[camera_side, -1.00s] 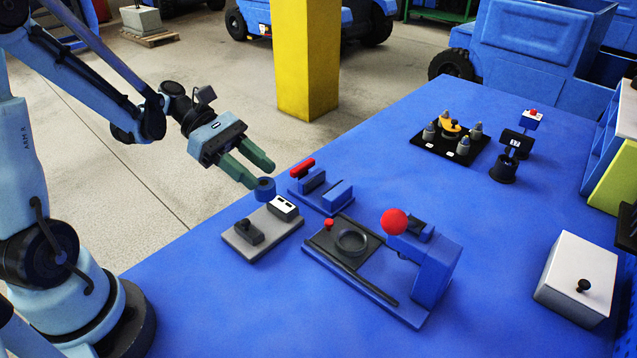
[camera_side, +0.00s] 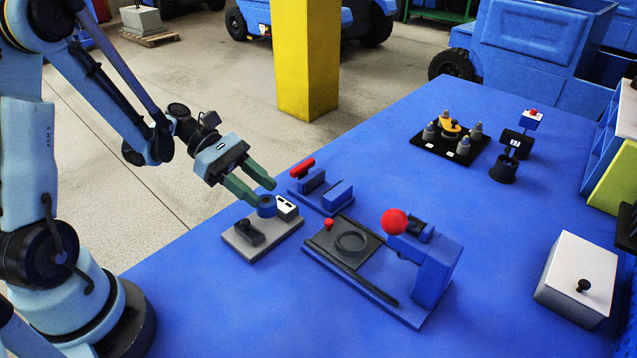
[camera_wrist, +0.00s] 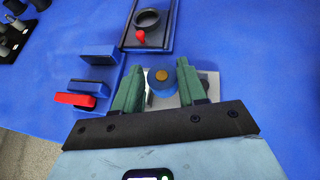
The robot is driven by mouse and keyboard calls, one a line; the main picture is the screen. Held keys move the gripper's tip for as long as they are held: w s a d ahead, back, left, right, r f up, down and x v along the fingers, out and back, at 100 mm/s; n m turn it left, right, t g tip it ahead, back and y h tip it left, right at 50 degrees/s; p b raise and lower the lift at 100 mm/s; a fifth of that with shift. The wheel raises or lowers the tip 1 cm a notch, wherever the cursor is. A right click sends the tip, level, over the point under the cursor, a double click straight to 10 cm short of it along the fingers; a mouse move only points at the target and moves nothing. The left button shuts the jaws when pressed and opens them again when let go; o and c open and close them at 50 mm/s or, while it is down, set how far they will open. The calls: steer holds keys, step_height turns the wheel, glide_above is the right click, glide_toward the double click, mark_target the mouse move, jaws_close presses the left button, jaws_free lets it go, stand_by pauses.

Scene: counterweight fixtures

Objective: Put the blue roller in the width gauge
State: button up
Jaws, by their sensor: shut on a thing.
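The blue roller (camera_side: 266,207) is a short blue cylinder with a dark centre on its end face. My gripper (camera_side: 264,194) is shut on it, holding it between two green fingers. In the wrist view the roller (camera_wrist: 162,85) shows a brownish round centre between the fingertips. What I take for the width gauge (camera_side: 265,246) is a grey plate with a black knobbed block (camera_side: 249,231) and a white-topped block (camera_side: 285,207). The roller is over the plate's far side, beside the white-topped block. I cannot tell whether it touches the gauge.
A blue fixture with a red handle (camera_side: 303,168) stands just behind. A larger blue fixture with a red ball (camera_side: 395,221) and a black ring (camera_side: 351,242) stands to the right. A white box (camera_side: 577,272) is far right. The table between is clear.

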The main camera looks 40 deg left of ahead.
steer(key=shift+f, duration=0.25)
steer(key=shift+f, duration=0.25)
steer(key=o, duration=1.1)
